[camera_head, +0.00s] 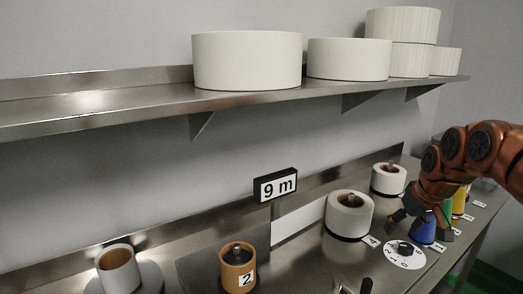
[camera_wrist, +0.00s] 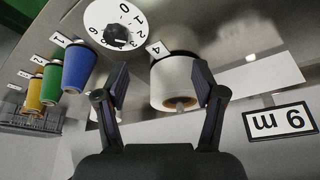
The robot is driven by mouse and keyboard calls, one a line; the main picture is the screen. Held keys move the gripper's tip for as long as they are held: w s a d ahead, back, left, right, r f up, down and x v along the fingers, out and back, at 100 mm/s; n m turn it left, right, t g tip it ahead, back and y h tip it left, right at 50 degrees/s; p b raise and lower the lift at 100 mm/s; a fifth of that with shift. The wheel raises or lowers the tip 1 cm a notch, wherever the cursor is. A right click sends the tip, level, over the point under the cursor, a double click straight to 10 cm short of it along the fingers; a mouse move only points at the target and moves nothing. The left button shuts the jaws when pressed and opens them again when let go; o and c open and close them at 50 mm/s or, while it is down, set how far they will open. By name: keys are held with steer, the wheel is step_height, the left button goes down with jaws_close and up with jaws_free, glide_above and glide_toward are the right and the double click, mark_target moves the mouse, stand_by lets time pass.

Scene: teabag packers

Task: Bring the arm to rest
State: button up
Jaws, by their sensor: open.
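My copper-coloured arm reaches in from the right in the head view. My gripper (camera_head: 418,222) is above the right part of the metal bench, near the numbered dial (camera_head: 404,254). In the wrist view my gripper (camera_wrist: 162,98) has its two dark fingers spread wide, with nothing held between them. A white roll (camera_wrist: 175,78) on a spindle, by the label 4, shows beyond and between the fingers. I cannot tell the exact gap between the fingers and the roll.
Blue (camera_wrist: 79,68), green (camera_wrist: 50,86) and yellow (camera_wrist: 35,93) cups stand by numbered labels. A wire basket (camera_wrist: 30,120) is beside them. A "9 m" sign (camera_head: 276,186) stands on the bench's back ledge. A shelf (camera_head: 150,103) with large white rolls (camera_head: 247,60) runs above.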

steer(key=s+a+f+n+g, duration=0.2)
steer(key=s+a+g, duration=0.1)
steer(key=s+a, duration=1.15)
steer(key=s+a+f+m+g, duration=0.1)
steer(key=s+f, duration=0.3)
steer(key=s, duration=0.5)
steer(key=s+a+f+m+g, duration=0.1)
steer(key=s+a+f, duration=0.3)
steer(key=s, duration=0.5)
steer(key=shift+s+a+f+g, duration=0.15)
steer(key=shift+s+a+g, duration=0.2)
steer(key=shift+g, duration=0.15)
